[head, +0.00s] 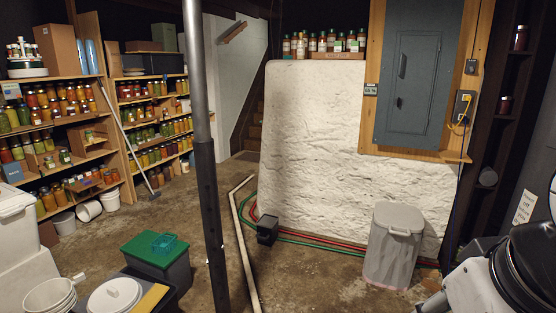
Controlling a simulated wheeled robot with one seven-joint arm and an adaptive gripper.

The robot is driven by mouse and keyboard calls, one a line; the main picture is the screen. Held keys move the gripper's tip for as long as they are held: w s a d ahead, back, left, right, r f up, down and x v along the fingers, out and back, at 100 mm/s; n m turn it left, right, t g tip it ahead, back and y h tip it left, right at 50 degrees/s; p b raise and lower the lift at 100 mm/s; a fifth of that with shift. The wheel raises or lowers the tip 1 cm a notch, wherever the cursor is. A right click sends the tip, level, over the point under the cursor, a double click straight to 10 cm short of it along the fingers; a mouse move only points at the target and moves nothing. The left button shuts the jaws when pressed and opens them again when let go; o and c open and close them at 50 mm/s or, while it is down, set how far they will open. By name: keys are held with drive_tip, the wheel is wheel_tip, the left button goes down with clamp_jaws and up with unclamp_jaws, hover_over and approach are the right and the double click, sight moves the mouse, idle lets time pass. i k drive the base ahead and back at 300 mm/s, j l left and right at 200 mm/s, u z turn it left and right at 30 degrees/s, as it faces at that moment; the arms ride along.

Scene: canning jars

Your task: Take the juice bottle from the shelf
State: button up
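Wooden shelves (54,128) stand at the left, filled with rows of jars in green, yellow, orange and red. A second set of shelves (150,98) beside them holds more jars. Several bottles or jars with pale labels (322,42) stand in a row on top of the white rough wall. Single dark red jars (520,38) sit on the narrow dark shelving at the right edge, another one lower (505,105). At this size I cannot tell which of these is the juice bottle. White and black parts of my arm show at the bottom right; my gripper is not in view.
A metal post (203,160) stands in front of the shelves. A green-lidded bin (156,262), white buckets (50,295) and a grey trash can (393,245) stand on the floor. Pipes (240,230) and hoses cross the concrete. Open floor (180,212) lies before the shelves.

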sight(301, 43)
drive_tip(key=i, duration=3.9)
drive_tip(key=i+u, duration=0.15)
drive_tip(key=i, duration=0.3)
drive_tip(key=i+l+u, duration=0.1)
drive_tip(key=i, duration=0.35)
drive_tip(key=i+l+u, duration=0.15)
drive_tip(key=i, duration=0.3)
